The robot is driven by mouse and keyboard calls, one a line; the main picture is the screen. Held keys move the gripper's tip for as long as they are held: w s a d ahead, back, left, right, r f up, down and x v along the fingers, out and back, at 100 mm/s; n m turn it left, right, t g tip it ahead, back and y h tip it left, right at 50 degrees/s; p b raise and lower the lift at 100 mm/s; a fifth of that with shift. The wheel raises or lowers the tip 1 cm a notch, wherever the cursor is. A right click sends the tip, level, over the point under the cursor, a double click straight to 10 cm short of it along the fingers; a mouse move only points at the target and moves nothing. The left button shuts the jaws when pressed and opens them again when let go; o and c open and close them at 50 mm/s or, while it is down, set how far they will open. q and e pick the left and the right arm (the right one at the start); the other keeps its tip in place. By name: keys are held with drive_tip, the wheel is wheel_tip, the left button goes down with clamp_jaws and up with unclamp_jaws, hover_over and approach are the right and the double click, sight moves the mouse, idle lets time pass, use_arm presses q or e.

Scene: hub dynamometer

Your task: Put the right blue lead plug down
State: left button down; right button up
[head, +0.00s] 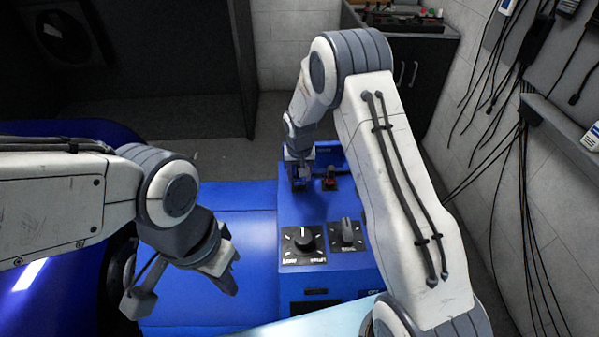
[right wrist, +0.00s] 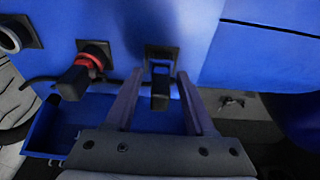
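In the right wrist view a black plug (right wrist: 160,96) stands out from a square black socket (right wrist: 161,54) on the blue panel. A bit of blue shows at its base, so it looks like the blue lead plug. My right gripper (right wrist: 159,80) has its two fingers apart, one on each side of the plug, with gaps showing on both sides. In the head view my right gripper (head: 300,180) is at the far end of the blue console (head: 262,222), and the plug is hard to make out there. My left gripper (head: 234,276) is open and empty over the console's left side.
A black plug with a red ring (right wrist: 90,62) sits just left of the blue one; it also shows in the head view (head: 330,181). A blue tray (right wrist: 45,125) lies below it. Two dials (head: 305,241) (head: 347,233) are nearer. Cables (head: 500,150) hang on the right wall.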

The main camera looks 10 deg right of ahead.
drive_tip(key=shift+w+r, duration=0.1)
drive_tip(key=shift+r, duration=0.2)
drive_tip(key=shift+r+p, duration=0.35)
wheel_tip(320, 180, up, 12)
drive_tip(key=s+b, duration=0.2)
drive_tip(key=s+a+r+n+y, duration=0.1)
drive_tip(key=s+a+r+n, duration=0.15)
drive_tip(key=s+a, duration=0.4)
drive_tip(key=s+a+r+n, duration=0.2)
drive_tip(key=s+a+r, duration=0.15)
drive_tip(key=s, duration=0.55)
drive_tip(key=s+a+n+g, duration=0.1)
drive_tip(key=s+n, duration=0.4)
drive_tip(key=s, duration=1.4)
drive_tip(key=shift+s+f+g, duration=0.35)
drive_tip(key=shift+g, duration=0.25)
